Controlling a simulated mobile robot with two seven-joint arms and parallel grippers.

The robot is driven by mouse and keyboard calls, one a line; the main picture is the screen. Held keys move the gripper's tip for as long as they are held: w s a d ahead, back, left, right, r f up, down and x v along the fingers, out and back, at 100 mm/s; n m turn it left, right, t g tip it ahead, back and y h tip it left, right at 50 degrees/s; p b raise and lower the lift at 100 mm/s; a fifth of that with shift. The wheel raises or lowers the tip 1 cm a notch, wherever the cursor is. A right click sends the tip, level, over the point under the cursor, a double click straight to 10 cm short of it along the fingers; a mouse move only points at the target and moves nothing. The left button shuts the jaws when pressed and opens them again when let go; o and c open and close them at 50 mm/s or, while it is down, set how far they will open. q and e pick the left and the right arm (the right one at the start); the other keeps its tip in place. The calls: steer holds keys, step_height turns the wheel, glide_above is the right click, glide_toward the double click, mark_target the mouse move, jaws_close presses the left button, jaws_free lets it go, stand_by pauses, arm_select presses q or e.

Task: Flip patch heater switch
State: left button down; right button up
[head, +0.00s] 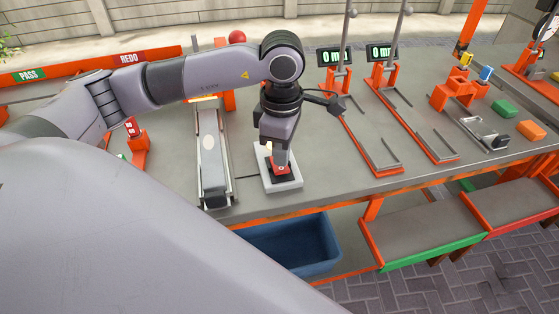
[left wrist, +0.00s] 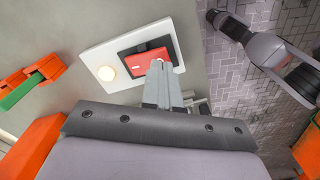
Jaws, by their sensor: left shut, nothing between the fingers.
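The patch heater switch is a red rocker (head: 281,169) in a black frame on a pale plate (head: 287,184), which lies on the grey workbench. My left gripper (head: 281,163) points down at the switch, fingers shut and empty. In the left wrist view its fingertips (left wrist: 158,68) overlap the edge of the red rocker; I cannot tell if they touch it. My right gripper is not clearly visible.
A narrow conveyor-like track (head: 212,160) stands left of the plate. Two gauges with orange bases (head: 345,120) stand to the right. A blue bin (head: 290,245) sits below the bench's front edge. Green (head: 504,108) and orange (head: 531,130) blocks lie far right.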

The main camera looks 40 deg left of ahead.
arm_select(q)
steer(key=shift+f+b, duration=1)
steer(key=shift+f, duration=0.05)
stand_by(0.9)
steer(key=shift+r, duration=0.15)
steer(key=shift+r+p, duration=2.15)
steer(key=shift+r, duration=1.25)
